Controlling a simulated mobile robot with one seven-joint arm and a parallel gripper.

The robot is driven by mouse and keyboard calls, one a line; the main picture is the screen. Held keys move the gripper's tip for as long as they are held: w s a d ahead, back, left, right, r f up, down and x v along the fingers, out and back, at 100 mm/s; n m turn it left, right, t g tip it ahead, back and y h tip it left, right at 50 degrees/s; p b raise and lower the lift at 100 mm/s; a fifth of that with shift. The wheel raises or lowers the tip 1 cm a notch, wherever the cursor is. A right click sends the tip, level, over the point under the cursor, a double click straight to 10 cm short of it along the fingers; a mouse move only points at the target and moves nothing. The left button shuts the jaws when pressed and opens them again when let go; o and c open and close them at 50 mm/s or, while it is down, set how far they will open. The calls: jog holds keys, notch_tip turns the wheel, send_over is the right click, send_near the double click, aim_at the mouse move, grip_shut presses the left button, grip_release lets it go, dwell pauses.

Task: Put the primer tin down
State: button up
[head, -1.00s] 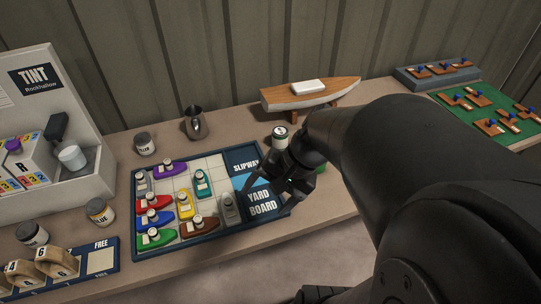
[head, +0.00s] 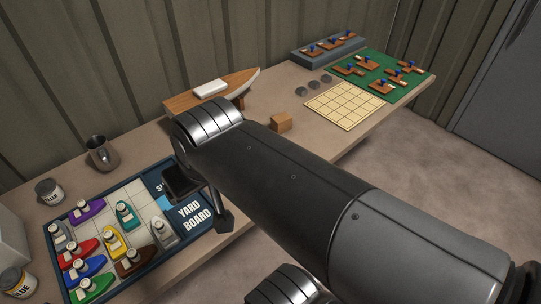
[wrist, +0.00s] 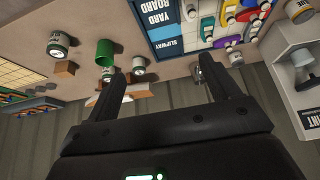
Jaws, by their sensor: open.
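My gripper (wrist: 163,72) is open, with nothing between its two fingers in the wrist view. It is over the bench near the yard board (wrist: 161,32), and also shows in the head view beside that board (head: 190,218). Several small tins stand on the bench in the wrist view: one with a pale label (wrist: 138,65) just beyond the left finger, and one (wrist: 57,45) further left, past a green cylinder (wrist: 104,52). I cannot read a primer label on any of them. My arm hides that part of the bench in the head view.
The board holds several coloured boat pieces. A metal jug (head: 102,153) and a model boat (head: 212,92) stand behind it. A wooden block (head: 281,122), a pale grid (head: 346,105) and a green mat (head: 395,88) lie further right.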

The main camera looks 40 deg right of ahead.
jog(key=w+d+f+m+t+y, duration=0.1)
jog(key=w+d+f+m+y, duration=0.4)
jog(key=m, duration=0.4)
jog(key=w+d+f+m+y, duration=0.35)
jog(key=d+f+m, duration=0.35)
jog(key=m, duration=0.3)
jog(key=s+d+f+m+t+h, duration=0.1)
jog(key=d+f+m+t+h, duration=0.1)
jog(key=d+m, duration=0.3)
jog(key=s+d+f+m+t+h, duration=0.2)
jog(key=d+m, duration=0.4)
jog(key=d, duration=0.5)
jog(key=s+d+f+m+t+h, duration=0.1)
jog(key=d+f+m+t+h, duration=0.3)
jog(key=d+f+m, duration=0.2)
jog(key=shift+s+d+f+h, duration=0.1)
jog(key=shift+d+h, duration=0.05)
jog(key=shift+d, duration=0.35)
jog(key=shift+s+d+h, duration=0.1)
jog(key=shift+d, duration=0.35)
jog(key=x, duration=1)
jog(key=shift+a, duration=0.2)
jog(key=shift+c, duration=0.4)
